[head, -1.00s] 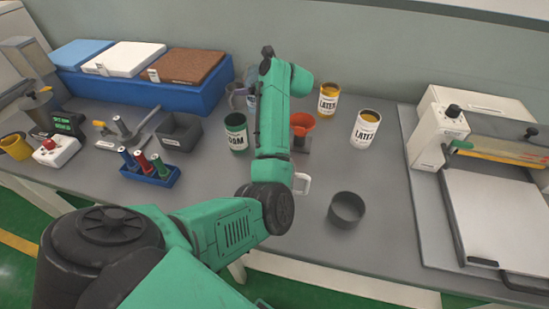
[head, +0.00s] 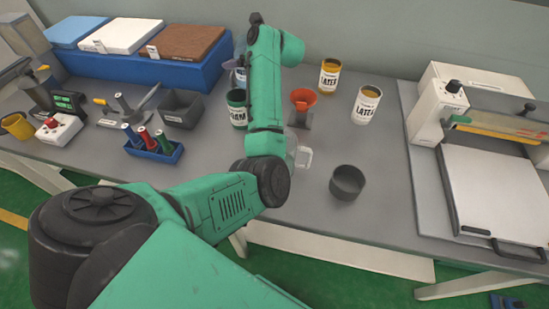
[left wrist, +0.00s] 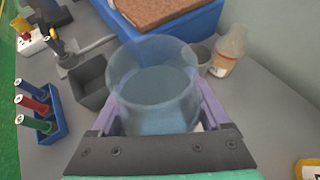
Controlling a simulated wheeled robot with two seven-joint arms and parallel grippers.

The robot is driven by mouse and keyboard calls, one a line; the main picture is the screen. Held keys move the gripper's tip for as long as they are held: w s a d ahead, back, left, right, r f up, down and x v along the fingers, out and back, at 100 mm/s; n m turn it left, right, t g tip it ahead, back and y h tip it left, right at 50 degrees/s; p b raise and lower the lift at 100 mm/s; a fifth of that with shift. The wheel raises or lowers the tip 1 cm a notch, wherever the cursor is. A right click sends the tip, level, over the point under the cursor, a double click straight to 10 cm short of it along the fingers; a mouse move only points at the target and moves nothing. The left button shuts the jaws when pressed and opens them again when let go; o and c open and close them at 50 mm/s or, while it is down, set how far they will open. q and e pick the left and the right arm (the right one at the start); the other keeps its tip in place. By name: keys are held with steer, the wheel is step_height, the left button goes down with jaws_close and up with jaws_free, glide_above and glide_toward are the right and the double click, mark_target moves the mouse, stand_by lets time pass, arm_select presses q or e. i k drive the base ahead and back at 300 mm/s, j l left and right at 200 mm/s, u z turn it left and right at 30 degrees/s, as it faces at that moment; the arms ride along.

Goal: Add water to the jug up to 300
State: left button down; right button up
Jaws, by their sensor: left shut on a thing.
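A clear jug (head: 292,142) with a pale handle (head: 304,157) stands on the grey bench, partly hidden behind my left arm. Any marks or level on it are too small to read. My left gripper (left wrist: 158,103) has purple fingers shut on a clear, bluish round vessel (left wrist: 152,75). The vessel appears to hold water and looks near upright in the left wrist view. In the head view my left arm mostly hides the gripper; a bluish part of the vessel (head: 239,74) shows beside the arm. My right gripper is not in view.
A dark bowl (head: 347,182) stands right of the jug. An orange funnel (head: 303,97), a FOAM can (head: 237,112) and two LATEX jars (head: 366,106) (head: 328,78) stand nearby. A grey bin (head: 182,108) and blue tool rack (head: 153,150) are left.

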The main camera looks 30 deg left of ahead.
mark_target(292, 146)
steer(key=u, duration=0.9)
steer(key=i+l, duration=0.05)
